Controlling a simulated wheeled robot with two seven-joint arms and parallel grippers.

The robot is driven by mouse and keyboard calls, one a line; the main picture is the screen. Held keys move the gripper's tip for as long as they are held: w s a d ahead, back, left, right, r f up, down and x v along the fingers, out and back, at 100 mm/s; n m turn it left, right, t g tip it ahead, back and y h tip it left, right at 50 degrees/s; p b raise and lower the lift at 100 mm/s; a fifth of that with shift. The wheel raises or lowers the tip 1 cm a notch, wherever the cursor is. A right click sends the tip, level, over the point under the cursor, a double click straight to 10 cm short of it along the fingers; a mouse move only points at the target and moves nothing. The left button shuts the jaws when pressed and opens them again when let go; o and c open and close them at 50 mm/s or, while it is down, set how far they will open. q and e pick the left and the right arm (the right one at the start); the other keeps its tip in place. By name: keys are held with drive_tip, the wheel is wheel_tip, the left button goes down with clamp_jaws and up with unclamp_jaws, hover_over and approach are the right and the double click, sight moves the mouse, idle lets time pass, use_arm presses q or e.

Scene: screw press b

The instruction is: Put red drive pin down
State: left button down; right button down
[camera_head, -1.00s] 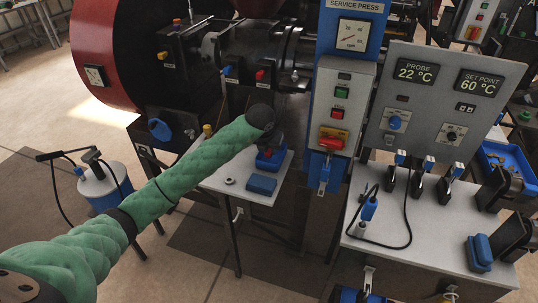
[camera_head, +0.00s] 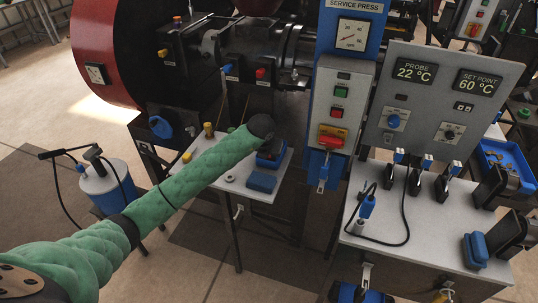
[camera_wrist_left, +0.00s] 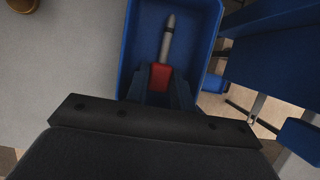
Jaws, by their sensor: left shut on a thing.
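The red drive pin (camera_wrist_left: 160,76) has a red head and a grey pointed shaft. In the left wrist view it lies over the inside of a blue tray (camera_wrist_left: 212,25), with its tip towards the far end. My left gripper (camera_wrist_left: 160,92) is shut on the red head; whether the pin touches the tray floor I cannot tell. In the head view the left gripper (camera_head: 268,146) is low over the blue tray (camera_head: 268,162) on the small white table, and the pin is hidden there. My right gripper is not in view.
A blue block (camera_head: 261,182) and a small ring (camera_head: 231,179) lie on the small white table (camera_head: 240,192). Yellow-topped pieces (camera_head: 208,129) stand at its left. The press's blue column (camera_head: 327,170) is close on the right, with its dark body behind.

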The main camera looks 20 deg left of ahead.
use_arm(q)
drive_tip(key=shift+f, duration=0.1)
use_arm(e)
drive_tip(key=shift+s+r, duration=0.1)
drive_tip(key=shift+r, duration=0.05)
use_arm(q)
drive_tip(key=c, duration=1.5)
unclamp_jaws()
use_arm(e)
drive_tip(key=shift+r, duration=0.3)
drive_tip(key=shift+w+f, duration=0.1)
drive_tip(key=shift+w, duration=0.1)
